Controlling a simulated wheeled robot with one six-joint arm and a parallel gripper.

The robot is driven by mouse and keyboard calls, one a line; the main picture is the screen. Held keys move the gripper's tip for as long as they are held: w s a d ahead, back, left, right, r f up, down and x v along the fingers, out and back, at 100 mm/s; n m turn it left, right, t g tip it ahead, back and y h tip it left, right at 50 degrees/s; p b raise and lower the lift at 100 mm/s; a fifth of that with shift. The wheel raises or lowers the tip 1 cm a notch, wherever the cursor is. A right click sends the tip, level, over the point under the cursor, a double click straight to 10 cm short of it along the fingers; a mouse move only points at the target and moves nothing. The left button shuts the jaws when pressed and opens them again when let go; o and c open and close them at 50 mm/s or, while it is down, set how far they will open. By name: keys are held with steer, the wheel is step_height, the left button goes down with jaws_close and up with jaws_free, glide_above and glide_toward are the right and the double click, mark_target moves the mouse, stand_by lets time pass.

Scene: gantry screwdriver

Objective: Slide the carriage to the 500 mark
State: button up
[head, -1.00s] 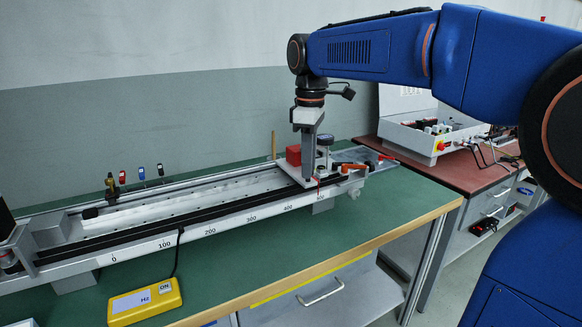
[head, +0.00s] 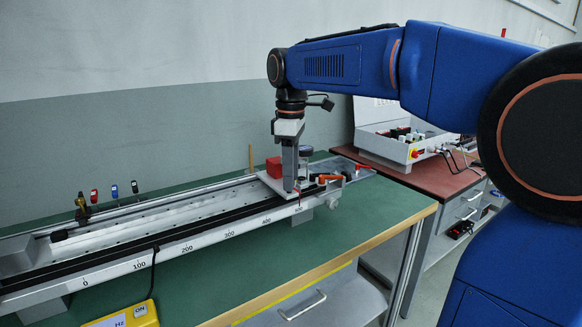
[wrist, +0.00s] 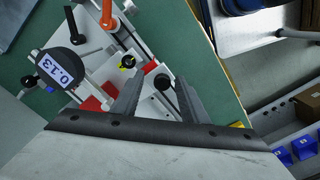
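The white carriage plate (head: 273,182) with a red block (head: 274,166) on it sits near the right end of the long rail. It stands above the last scale marks, close to the 500 label (head: 299,211), which is small and hard to read. My gripper (head: 290,188) points straight down over the carriage's front part. In the wrist view my gripper (wrist: 158,88) has its two fingers apart, one on each side of a black knob (wrist: 163,81), with gaps visible beside it.
An orange lever (head: 329,178) stands at the rail's right end. A yellow box (head: 127,316) with a cable lies in front of the rail. Several coloured-handled tools (head: 114,190) stand behind it. A red-topped table (head: 437,172) with an open case is at the right.

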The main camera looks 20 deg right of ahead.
step_height(320, 180, up, 17)
steer(key=shift+r, duration=0.2)
stand_by(0.4)
stand_by(0.3)
steer(key=s+d+f+m+t, duration=0.1)
steer(key=s+f+m, duration=0.3)
steer(key=s+f, duration=0.4)
steer(key=s+d+f+m+t, duration=0.2)
steer(key=s+d+f+m, duration=0.2)
steer(key=s+f, duration=0.5)
steer(key=s+d+f+m+t, duration=0.1)
steer(key=s+d+f+m, duration=0.2)
steer(key=s+f, duration=0.6)
step_height(320, 180, down, 9)
steer(key=shift+f+m+t, duration=0.1)
steer(key=shift+m+t, duration=0.3)
steer(key=shift+m, duration=0.2)
